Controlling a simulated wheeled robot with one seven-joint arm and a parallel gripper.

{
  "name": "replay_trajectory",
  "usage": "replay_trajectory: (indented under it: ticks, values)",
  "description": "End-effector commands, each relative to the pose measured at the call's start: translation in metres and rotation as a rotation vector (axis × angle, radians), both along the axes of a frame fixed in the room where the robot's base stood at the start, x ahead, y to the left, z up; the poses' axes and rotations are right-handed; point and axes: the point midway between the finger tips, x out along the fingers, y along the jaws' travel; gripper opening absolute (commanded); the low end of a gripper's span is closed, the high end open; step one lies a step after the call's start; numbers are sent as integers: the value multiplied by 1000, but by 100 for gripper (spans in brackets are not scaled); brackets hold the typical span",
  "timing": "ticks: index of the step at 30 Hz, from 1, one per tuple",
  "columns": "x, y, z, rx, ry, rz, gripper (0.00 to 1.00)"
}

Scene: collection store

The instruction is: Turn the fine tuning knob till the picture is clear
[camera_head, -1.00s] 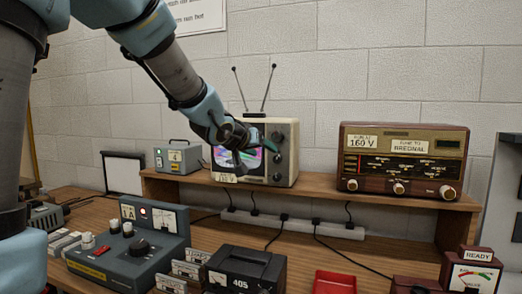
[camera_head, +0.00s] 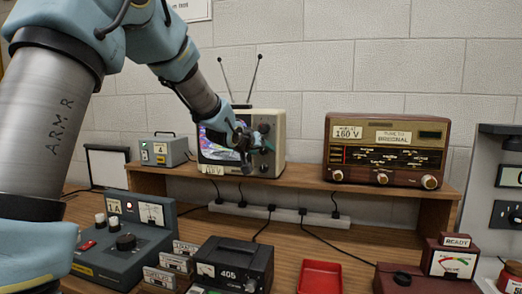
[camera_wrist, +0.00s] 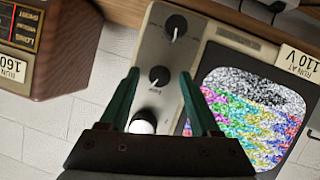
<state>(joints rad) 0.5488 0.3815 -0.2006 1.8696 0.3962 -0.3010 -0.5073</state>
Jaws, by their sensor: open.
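The small cream television (camera_head: 275,117) stands on the wooden shelf with its aerial up. Its screen (camera_head: 217,140) shows coloured bands broken by noise; in the wrist view the screen (camera_wrist: 250,115) also has a band of grey static. A column of dark knobs runs down its right side. In the wrist view, where the set appears upside down, the middle knob (camera_wrist: 159,76) has a small label beside it, hard to read. My gripper (camera_wrist: 159,74) is open, its green fingertips either side of this knob; contact cannot be told. A pale round part (camera_wrist: 143,124) is partly hidden behind my gripper.
A brown radio (camera_head: 388,135) stands right of the television on the shelf. A grey box (camera_head: 163,150) stands left of it. A power strip (camera_head: 265,212) with cables lies below. A grey instrument (camera_head: 125,242), a black 405 unit (camera_head: 236,265) and a red tray (camera_head: 320,278) sit on the bench.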

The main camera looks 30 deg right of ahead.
Motion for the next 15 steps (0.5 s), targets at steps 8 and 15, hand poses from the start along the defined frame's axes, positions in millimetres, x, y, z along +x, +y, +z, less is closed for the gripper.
replay_trajectory:
  ticks: [8, 15]
  values:
    - [0, 0, 0, 0, 0, 0, 40]
    - [0, 0, 0, 0, 0, 0, 13]
